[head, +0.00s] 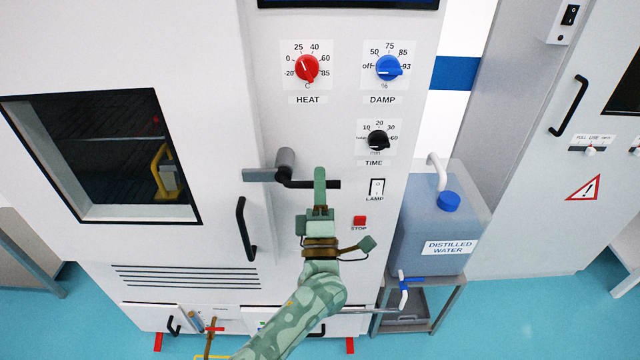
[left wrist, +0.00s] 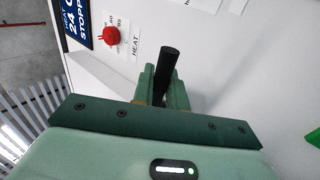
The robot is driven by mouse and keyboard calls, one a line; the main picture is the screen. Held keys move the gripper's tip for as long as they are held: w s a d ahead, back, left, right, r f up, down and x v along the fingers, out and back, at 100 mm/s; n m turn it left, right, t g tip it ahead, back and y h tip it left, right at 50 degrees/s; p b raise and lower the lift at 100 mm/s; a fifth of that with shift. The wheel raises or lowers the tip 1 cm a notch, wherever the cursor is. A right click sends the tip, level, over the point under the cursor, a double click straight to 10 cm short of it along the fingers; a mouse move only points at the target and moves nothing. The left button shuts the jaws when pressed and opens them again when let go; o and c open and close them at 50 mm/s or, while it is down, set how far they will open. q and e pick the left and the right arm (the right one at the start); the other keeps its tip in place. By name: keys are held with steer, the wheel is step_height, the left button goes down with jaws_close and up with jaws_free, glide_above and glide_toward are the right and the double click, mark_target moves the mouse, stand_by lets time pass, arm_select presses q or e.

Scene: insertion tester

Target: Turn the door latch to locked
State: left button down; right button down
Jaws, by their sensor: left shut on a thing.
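The door latch has a grey round hub (head: 285,163) on a grey plate at the right edge of the chamber door (head: 215,130). Its black lever (head: 298,183) points to the right, roughly level. My left gripper (head: 319,180) comes up from below and is shut on the lever near its outer end; a short black tip shows past the fingers. In the left wrist view the black lever (left wrist: 168,64) stands up between the two green fingers (left wrist: 163,92). My right gripper is not in view.
The red HEAT knob (head: 307,68), blue DAMP knob (head: 388,67), black TIME knob (head: 377,140), LAMP switch (head: 377,187) and red STOP button (head: 359,221) sit on the panel close by. A black door handle (head: 245,229) is lower left. A distilled water tank (head: 432,230) stands right.

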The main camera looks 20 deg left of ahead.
arm_select(q)
steer(key=c, duration=1.5)
jaws_free()
steer(key=b+v, duration=0.1)
steer(key=v, duration=1.5)
steer(key=shift+s+b, duration=0.25)
steer(key=shift+b, duration=0.1)
steer(key=shift+f, duration=0.1)
